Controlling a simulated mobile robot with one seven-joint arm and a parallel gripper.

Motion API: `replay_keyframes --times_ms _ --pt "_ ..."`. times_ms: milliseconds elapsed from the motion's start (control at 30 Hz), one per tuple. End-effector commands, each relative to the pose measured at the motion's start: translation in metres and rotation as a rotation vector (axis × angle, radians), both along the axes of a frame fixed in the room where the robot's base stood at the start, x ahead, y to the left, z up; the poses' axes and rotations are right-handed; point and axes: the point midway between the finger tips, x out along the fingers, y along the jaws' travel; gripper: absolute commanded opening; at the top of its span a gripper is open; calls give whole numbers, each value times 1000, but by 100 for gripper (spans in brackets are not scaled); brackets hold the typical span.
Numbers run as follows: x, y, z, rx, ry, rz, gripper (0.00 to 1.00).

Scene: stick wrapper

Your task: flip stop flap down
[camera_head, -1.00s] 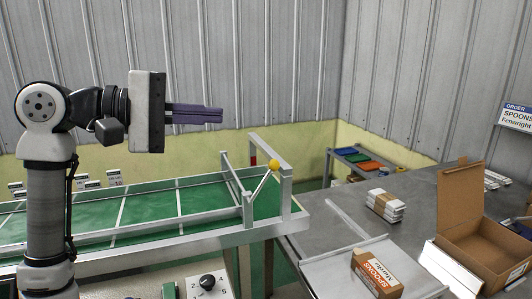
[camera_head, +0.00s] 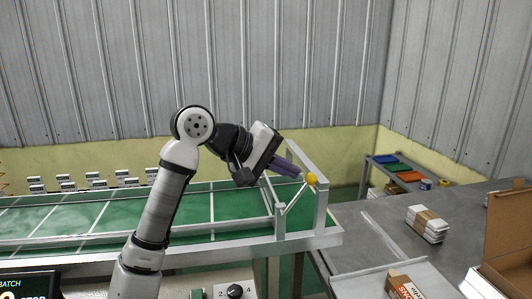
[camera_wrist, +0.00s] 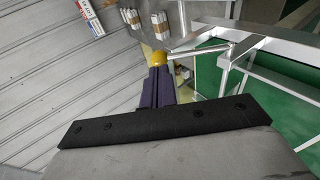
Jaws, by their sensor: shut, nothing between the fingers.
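The stop flap is a metal frame with a bar (camera_head: 292,198) at the right end of the green conveyor (camera_head: 110,215). The bar slopes up to the right and ends in a yellow ball knob (camera_head: 311,179). My gripper (camera_head: 298,172) is shut and empty, its purple fingers pointing down and right, with the tips close to the knob. In the wrist view the knob (camera_wrist: 160,58) shows just beyond the fingertips (camera_wrist: 158,72). I cannot tell whether they touch.
A metal upright (camera_head: 321,205) stands just right of the knob. A grey table (camera_head: 370,232) lies to the right, with a white bundle (camera_head: 428,224) and an open cardboard box (camera_head: 508,235). Small white packs (camera_head: 95,183) line the conveyor's far side.

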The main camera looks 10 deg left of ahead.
Motion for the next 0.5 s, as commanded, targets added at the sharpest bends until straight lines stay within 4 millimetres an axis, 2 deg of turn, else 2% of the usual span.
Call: replay_keyframes --times_ms 200,500 --pt "7 -14 -9 -1 1 -2 0" --pt "8 -15 -10 -1 0 0 0"
